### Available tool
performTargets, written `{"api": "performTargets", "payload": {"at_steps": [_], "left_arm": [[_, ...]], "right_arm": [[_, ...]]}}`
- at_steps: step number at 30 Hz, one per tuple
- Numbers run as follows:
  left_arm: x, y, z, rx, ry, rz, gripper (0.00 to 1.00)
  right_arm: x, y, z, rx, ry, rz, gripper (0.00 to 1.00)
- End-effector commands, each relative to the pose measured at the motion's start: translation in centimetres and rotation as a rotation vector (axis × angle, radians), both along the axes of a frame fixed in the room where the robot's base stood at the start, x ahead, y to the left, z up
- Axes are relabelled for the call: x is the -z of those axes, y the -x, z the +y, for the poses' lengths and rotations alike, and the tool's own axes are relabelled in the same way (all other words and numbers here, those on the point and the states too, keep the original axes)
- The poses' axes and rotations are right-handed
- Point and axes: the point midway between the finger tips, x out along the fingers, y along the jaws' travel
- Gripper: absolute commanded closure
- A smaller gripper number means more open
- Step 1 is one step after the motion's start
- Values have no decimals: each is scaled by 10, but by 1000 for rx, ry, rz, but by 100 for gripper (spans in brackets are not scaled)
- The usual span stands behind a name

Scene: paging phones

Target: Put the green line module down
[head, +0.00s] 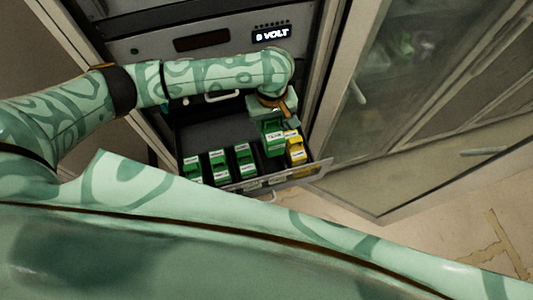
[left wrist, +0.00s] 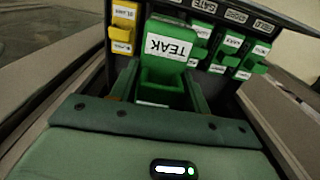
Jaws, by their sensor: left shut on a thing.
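The green line module (head: 272,139), labelled TEAK, is at the right part of an open drawer (head: 203,120), beside a yellow module (head: 295,147). My left gripper (head: 273,117) reaches down over it from above. In the left wrist view the green module (left wrist: 167,77) sits between the two fingers of my left gripper (left wrist: 160,92), which are shut on it. The yellow module (left wrist: 122,28) is at upper left there. I cannot tell whether the held module's underside touches the drawer floor. My right gripper is not in view.
Several other green modules (head: 217,163) stand along the drawer's front, left of the held one. They also show at upper right in the left wrist view (left wrist: 228,48). The rack panel (head: 200,40) rises behind. A glass-doored cabinet (head: 400,100) stands right. The drawer's back left is bare.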

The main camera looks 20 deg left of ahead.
Motion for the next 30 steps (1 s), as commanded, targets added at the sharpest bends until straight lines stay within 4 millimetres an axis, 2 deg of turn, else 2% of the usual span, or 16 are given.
{"api": "performTargets", "payload": {"at_steps": [1, 3, 12, 14, 21, 26, 30], "left_arm": [[13, 0, -1, 1, 1, 0, 100], [23, 0, -1, 1, 1, 0, 100], [58, 0, 0, 0, 1, 2, 100], [66, 0, -1, 0, 1, 2, 100], [112, 1, -1, 0, 1, 3, 100], [127, 1, 0, 1, 0, 2, 100], [148, 1, 0, 1, -1, 2, 100]], "right_arm": [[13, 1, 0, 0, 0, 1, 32], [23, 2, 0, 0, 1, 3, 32], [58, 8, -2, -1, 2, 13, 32], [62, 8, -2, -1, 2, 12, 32], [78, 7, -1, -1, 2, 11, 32], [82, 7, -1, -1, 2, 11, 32], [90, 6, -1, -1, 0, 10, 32]]}}
